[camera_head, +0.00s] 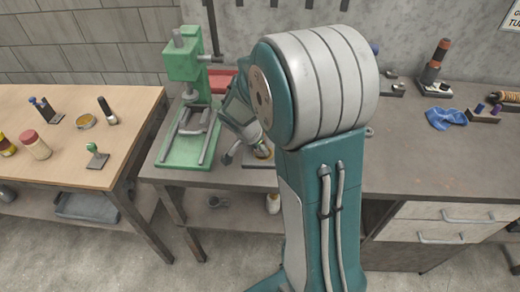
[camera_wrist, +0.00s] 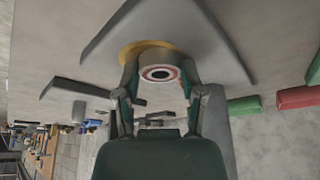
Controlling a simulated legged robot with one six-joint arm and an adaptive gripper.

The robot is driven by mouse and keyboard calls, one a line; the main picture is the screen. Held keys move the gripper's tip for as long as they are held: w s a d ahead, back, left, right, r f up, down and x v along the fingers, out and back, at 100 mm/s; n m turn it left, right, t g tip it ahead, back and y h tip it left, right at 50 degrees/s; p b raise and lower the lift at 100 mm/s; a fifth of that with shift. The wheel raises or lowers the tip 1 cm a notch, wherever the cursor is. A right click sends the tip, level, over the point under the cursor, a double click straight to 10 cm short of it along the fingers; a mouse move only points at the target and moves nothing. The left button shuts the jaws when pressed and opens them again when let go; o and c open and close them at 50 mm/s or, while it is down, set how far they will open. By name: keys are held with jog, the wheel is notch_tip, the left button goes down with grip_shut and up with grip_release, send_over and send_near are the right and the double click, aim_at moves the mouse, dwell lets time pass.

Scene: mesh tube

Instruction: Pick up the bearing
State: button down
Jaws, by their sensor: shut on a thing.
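The bearing (camera_wrist: 160,74) is a round, pale ring with a reddish inner band and a dark centre, seen in the wrist view between my fingertips. A yellowish ring or rim (camera_wrist: 128,52) shows just behind it. My gripper (camera_wrist: 158,88) has its two fingers closed against the sides of the bearing. In the head view my gripper (camera_head: 262,152) is low over the grey bench, just right of the green press, and my arm hides much of it. I cannot tell whether the bearing is clear of the surface.
The green press (camera_head: 186,62) stands close left of my gripper. A grey plate (camera_wrist: 210,45) lies behind the bearing. A wooden table (camera_head: 50,105) with small bottles and tools is at left. A blue cloth (camera_head: 446,118) lies at right on the grey bench (camera_head: 410,165), which has free room.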

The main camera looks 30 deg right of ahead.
jog(key=shift+s, duration=0.1)
jog(key=r, duration=0.3)
jog(key=shift+s+a+r, duration=0.1)
jog(key=shift+a+r, duration=0.1)
jog(key=shift+r, duration=0.15)
jog(key=s+a+r, duration=0.7)
jog(key=s+r, duration=0.2)
jog(key=s, duration=0.2)
send_over(259, 151)
jog(key=shift+s+d+f, duration=0.1)
jog(key=shift+f, duration=1.7)
jog(key=shift+s+d+f, duration=0.1)
jog(key=shift+f, duration=3.6)
jog(key=shift+d+f, duration=0.1)
jog(key=shift+f, duration=0.65)
